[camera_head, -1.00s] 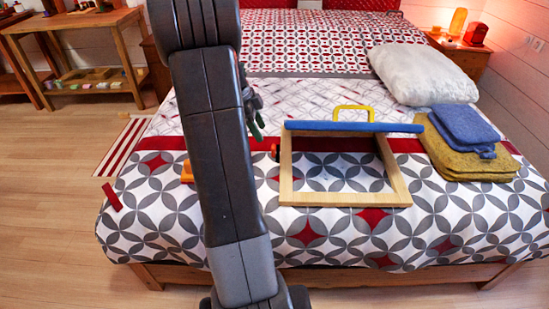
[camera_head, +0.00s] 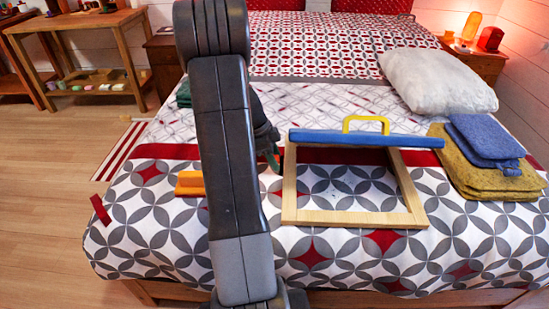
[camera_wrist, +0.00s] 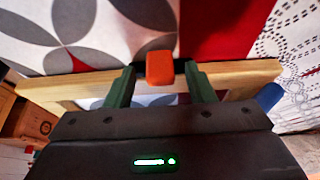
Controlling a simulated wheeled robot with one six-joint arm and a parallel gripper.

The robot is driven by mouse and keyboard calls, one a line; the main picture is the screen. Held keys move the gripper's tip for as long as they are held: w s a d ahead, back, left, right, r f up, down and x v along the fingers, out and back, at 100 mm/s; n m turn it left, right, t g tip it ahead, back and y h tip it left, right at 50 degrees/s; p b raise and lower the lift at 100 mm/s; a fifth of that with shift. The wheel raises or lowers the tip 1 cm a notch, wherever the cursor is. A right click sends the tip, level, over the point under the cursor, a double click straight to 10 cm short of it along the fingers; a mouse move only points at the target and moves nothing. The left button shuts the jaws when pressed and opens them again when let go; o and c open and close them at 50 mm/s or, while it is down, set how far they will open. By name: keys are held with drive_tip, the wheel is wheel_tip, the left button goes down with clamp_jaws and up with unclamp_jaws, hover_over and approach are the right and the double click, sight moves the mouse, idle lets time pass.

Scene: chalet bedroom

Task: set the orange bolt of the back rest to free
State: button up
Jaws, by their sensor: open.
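The back rest is a light wooden frame (camera_head: 355,217) lying on the bed, with a blue bar (camera_head: 365,138) and a yellow handle (camera_head: 366,121) at its far side. In the wrist view, the orange bolt (camera_wrist: 160,68) stands out at the wooden rail (camera_wrist: 235,77). My gripper (camera_wrist: 160,77) is open, its green fingers on either side of the bolt with a visible gap on each side. In the head view, my gripper (camera_head: 268,153) is by the frame's left rail, partly behind my arm. The bolt cannot be made out there.
An orange block (camera_head: 190,184) lies on the bed left of my arm. Folded yellow (camera_head: 470,180) and blue cloths (camera_head: 483,138) and a white pillow (camera_head: 437,80) lie to the right. A wooden shelf table (camera_head: 75,30) stands at the left. The floor at left is mostly clear.

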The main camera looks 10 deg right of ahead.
drive_tip(key=shift+c, duration=0.4)
clamp_jaws()
drive_tip(key=shift+s+f+b, duration=0.15)
drive_tip(key=shift+s+b, duration=0.3)
drive_tip(key=shift+s+a+b, duration=0.2)
drive_tip(key=shift+s+b, duration=0.2)
drive_tip(key=shift+s, duration=0.35)
drive_tip(key=shift+s+a+b, duration=0.15)
drive_tip(key=shift+s+b, duration=0.2)
drive_tip(key=shift+s, duration=0.35)
drive_tip(key=shift+s+a+b, duration=0.2)
drive_tip(key=shift+s+b, duration=0.2)
drive_tip(key=shift+s, duration=0.35)
drive_tip(key=shift+o, duration=0.4)
unclamp_jaws()
